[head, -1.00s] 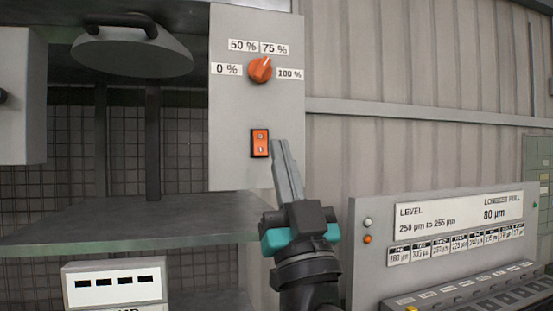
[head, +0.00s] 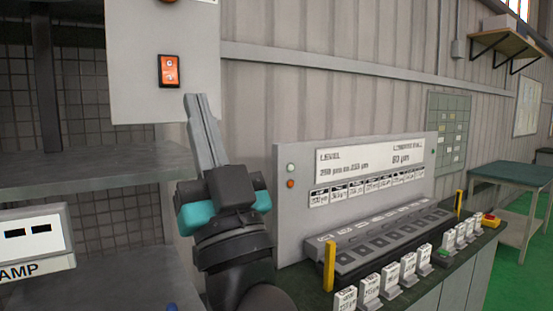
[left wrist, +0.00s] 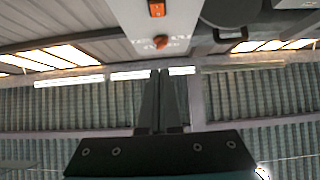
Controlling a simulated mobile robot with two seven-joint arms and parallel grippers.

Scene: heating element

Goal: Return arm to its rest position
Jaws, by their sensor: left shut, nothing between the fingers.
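My left gripper (head: 200,104) is shut and empty, its grey fingers pointing up. In the head view it is just below and right of the orange rocker switch (head: 169,71) on the grey control panel (head: 135,60). I cannot tell the exact gap to the panel in depth. In the head view only the dial's lower edge (head: 170,1) shows at the top. My right gripper is not in view.
A console (head: 290,205) with a labelled board stands right of my left arm. Several white labelled blocks (head: 408,268) stand along its front. A grey shelf (head: 90,172) lies to the left, above a box marked AMP (head: 30,240). A green table (head: 510,174) stands far right.

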